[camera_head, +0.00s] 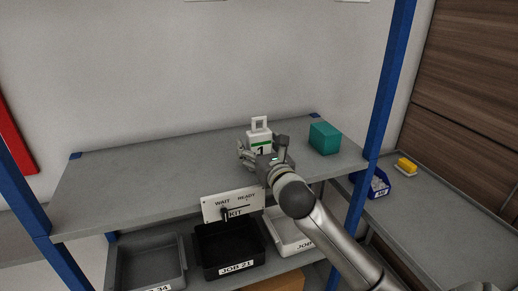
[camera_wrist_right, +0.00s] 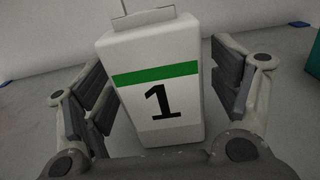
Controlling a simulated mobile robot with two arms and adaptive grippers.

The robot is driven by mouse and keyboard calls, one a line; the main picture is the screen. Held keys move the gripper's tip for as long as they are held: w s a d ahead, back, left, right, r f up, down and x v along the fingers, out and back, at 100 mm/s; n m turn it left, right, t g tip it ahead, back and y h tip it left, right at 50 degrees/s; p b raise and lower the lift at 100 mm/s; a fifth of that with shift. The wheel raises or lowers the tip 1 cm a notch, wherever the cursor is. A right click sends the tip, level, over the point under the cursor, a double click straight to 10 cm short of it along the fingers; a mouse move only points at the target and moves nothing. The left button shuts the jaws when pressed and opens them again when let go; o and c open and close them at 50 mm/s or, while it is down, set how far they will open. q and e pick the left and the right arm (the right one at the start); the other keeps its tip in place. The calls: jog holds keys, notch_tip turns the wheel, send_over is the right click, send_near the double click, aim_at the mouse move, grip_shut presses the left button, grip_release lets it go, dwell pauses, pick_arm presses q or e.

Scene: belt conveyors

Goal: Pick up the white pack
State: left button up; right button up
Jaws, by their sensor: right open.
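The white pack (camera_head: 259,137) stands on the upper grey shelf, with a handle on top, a green stripe and a black "1" on its front. In the right wrist view the white pack (camera_wrist_right: 155,95) fills the middle. My right gripper (camera_head: 263,152) is at the pack, its open fingers on either side of it. In the wrist view the right gripper (camera_wrist_right: 160,100) shows a gap on the left side and the right finger close to the pack's side; I cannot tell if it touches. My left gripper is not in view.
A teal box (camera_head: 325,138) stands on the shelf (camera_head: 110,182) right of the pack. A WAIT/READY sign (camera_head: 233,204) is at the shelf's front edge. Below are a grey tray (camera_head: 150,262), a black tray (camera_head: 228,250) and a white tray (camera_head: 288,235). A blue post (camera_head: 386,90) rises at the right.

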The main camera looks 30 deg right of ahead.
aim_at(261, 136)
jog(key=c, duration=1.1)
jog(key=shift+c, duration=0.3)
jog(key=shift+r, duration=0.1)
jog(key=shift+r+p, duration=0.65)
jog(key=shift+p, duration=0.25)
notch_tip(261, 136, up, 3)
jog(key=p, duration=0.3)
jog(key=shift+s+f, duration=0.1)
jog(key=shift+f, duration=0.1)
jog(key=s+a+r+p, duration=0.8)
jog(key=s+r, duration=0.1)
jog(key=s, duration=0.2)
jog(key=shift+a+p, duration=0.15)
jog(key=shift+p, duration=0.15)
